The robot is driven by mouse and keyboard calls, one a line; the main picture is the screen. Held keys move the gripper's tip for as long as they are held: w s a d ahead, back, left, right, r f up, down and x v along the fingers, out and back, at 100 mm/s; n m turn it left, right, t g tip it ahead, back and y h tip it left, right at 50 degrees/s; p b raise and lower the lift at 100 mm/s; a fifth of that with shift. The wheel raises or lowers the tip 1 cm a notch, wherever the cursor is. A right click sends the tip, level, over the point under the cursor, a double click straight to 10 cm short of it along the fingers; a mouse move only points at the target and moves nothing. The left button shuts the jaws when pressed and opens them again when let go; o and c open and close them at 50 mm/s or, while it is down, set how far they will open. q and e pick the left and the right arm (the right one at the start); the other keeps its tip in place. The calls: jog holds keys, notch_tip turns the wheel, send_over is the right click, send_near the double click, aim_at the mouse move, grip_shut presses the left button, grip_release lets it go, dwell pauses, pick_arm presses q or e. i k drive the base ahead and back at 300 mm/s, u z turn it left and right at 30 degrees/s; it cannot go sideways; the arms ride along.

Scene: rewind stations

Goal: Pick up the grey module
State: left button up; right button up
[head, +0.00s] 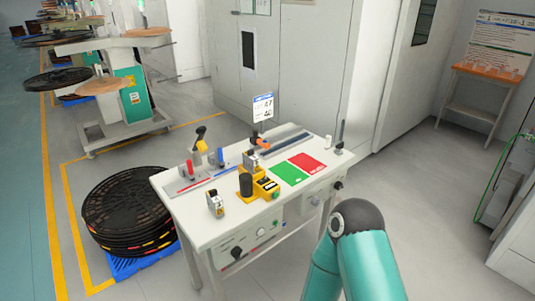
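A small grey block with a dark top and a yellowish mark (215,204) stands upright near the front left of the white workstation table (218,237). Another small grey block (249,161) sits further back, beside an orange-handled part (262,142). I cannot tell for certain which of these is the grey module. A teal arm of mine with a dark joint comes in at the bottom right, in front of the table's right side. Neither gripper shows in the head view.
A yellow device (265,187) with a black cylinder (246,185) stands mid-table, next to green (289,174) and red (307,162) pads. Black reels (127,212) are stacked left of the table. Floor to the right is clear.

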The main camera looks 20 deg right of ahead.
aim_at(251, 162)
jog(key=z, duration=0.2)
jog(key=i, duration=0.85)
